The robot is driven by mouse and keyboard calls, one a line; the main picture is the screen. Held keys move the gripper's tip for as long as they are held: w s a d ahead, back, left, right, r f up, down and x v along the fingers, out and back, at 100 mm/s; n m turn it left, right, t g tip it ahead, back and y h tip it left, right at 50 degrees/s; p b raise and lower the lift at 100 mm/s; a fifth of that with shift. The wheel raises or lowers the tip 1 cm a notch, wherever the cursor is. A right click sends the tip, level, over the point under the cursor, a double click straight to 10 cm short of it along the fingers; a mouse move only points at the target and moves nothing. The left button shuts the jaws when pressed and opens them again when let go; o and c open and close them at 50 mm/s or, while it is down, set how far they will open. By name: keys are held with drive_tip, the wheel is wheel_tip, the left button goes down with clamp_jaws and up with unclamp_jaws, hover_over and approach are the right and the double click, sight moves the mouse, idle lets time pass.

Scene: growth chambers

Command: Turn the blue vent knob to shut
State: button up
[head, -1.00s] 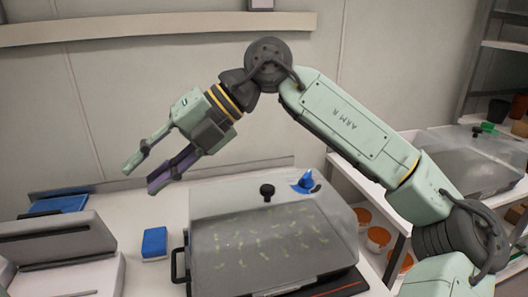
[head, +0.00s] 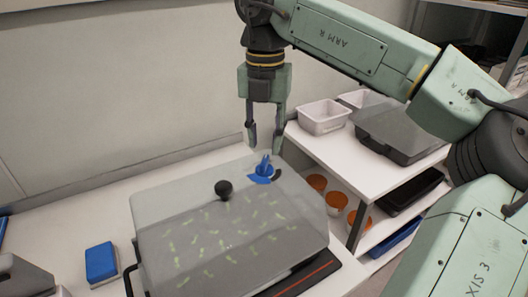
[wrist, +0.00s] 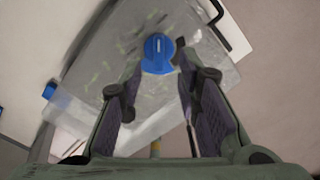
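I see a small gap above the knob in the head view and cannot make out any contact.
A black round knob (head: 224,189) stands on the same lid, left of the blue one. A blue block (head: 101,263) lies on the bench to the left. A side shelf (head: 335,160) at right holds white tubs (head: 323,118) and a grey lidded box (head: 400,133).

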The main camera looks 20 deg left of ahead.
sight(264, 160)
wheel_tip(264, 160, down, 5)
drive_tip(key=shift+r, duration=0.1)
idle(0.3)
clamp_jaws()
idle(0.4)
